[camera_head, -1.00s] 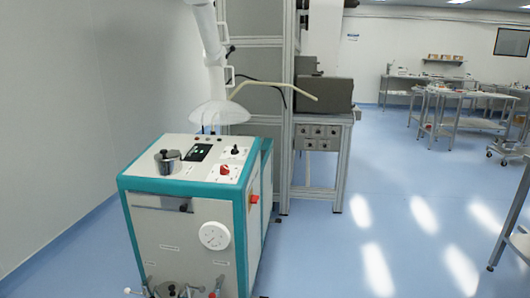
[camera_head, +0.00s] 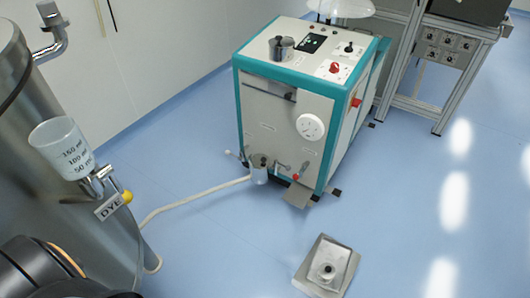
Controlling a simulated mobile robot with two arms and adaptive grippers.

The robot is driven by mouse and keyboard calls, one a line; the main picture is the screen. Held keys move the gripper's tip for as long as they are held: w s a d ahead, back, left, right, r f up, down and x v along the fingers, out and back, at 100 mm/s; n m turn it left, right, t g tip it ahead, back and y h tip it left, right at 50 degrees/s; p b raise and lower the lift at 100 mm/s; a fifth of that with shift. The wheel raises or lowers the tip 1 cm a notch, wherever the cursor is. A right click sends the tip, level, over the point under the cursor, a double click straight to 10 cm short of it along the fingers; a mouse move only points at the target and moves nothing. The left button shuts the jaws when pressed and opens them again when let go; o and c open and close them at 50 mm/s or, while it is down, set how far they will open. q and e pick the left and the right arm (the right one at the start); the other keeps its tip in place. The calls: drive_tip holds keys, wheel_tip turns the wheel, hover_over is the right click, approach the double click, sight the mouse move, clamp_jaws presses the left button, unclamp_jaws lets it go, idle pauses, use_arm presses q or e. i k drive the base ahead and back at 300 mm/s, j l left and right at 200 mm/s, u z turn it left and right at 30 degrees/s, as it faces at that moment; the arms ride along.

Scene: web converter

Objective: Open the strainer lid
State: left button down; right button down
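A teal and white machine (camera_head: 270,115) stands upper middle. A small metal canister (camera_head: 259,170) sits low on its front, with valve handles either side. A short metal cylinder (camera_head: 281,48) with a knob on top sits on the machine's top panel. No label reads as a strainer, so I cannot tell which of these carries the strainer lid, and the lower canister is too small to tell open or shut. Neither of my grippers is in view.
A large steel tank (camera_head: 75,215) with a plastic measuring cup (camera_head: 63,147) and a "DYE" tag (camera_head: 109,206) stands close on the left. A pale hose (camera_head: 190,198) crosses the floor. A metal foot-pedal-like unit (camera_head: 313,285) lies bottom middle. Blue floor right of it is clear.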

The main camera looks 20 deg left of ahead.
sight(257, 161)
drive_tip(key=i+z, duration=0.1)
drive_tip(key=i+j, duration=0.25)
drive_tip(key=i, duration=0.15)
drive_tip(key=i+j, duration=0.25)
drive_tip(key=i, duration=0.15)
drive_tip(key=u, duration=0.05)
